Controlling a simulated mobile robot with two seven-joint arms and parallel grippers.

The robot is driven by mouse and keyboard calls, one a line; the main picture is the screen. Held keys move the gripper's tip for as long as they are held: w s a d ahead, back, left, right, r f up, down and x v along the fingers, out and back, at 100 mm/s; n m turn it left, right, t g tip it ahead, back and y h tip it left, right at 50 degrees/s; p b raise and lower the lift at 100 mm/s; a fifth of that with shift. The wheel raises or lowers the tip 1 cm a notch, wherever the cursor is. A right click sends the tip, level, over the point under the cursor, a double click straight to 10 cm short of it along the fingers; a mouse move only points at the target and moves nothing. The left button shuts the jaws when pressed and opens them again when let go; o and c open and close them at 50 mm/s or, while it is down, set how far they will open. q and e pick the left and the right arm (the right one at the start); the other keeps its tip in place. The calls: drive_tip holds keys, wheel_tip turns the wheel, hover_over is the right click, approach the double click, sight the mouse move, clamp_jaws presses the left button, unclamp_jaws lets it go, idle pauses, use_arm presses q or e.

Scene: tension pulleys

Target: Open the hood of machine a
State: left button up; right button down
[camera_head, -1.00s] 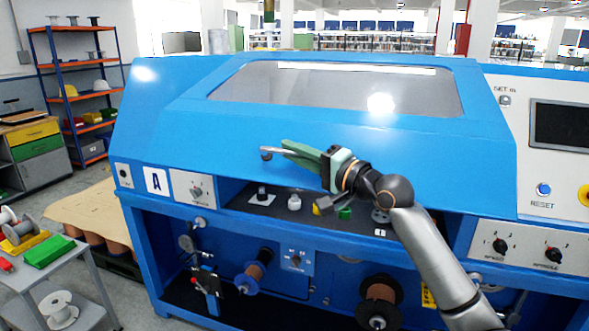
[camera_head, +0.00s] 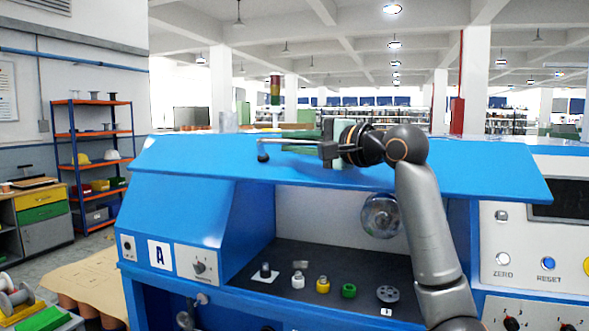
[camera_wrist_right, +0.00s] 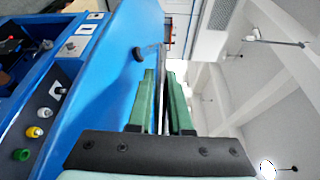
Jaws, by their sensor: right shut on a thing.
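Machine a is the blue machine marked with a letter A plate (camera_head: 160,254). Its blue hood (camera_head: 225,166) is raised, and the bay beneath it is open to view. The fingers hide most of the handle. My left gripper is not in view.
Inside the bay, several small parts, including a yellow one (camera_head: 323,285) and a green one (camera_head: 348,290), stand on the dark floor (camera_head: 300,262). A clear disc (camera_head: 380,215) is on the back wall. A control panel (camera_head: 520,255) is at right. Orange shelves (camera_head: 92,134) stand behind left.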

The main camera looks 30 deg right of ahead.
drive_tip(key=shift+r, duration=1.4)
drive_tip(key=shift+w, duration=0.1)
drive_tip(key=c, duration=0.8)
unclamp_jaws()
drive_tip(key=shift+c, duration=0.2)
drive_tip(key=shift+s+d, duration=0.2)
drive_tip(key=shift+s, duration=0.35)
drive_tip(key=b+v, duration=0.3)
drive_tip(key=v, duration=0.8)
drive_tip(key=shift+s+r+b, duration=0.2)
drive_tip(key=shift+r+b, duration=0.05)
drive_tip(key=shift+b, duration=0.05)
drive_tip(key=shift+s, duration=0.1)
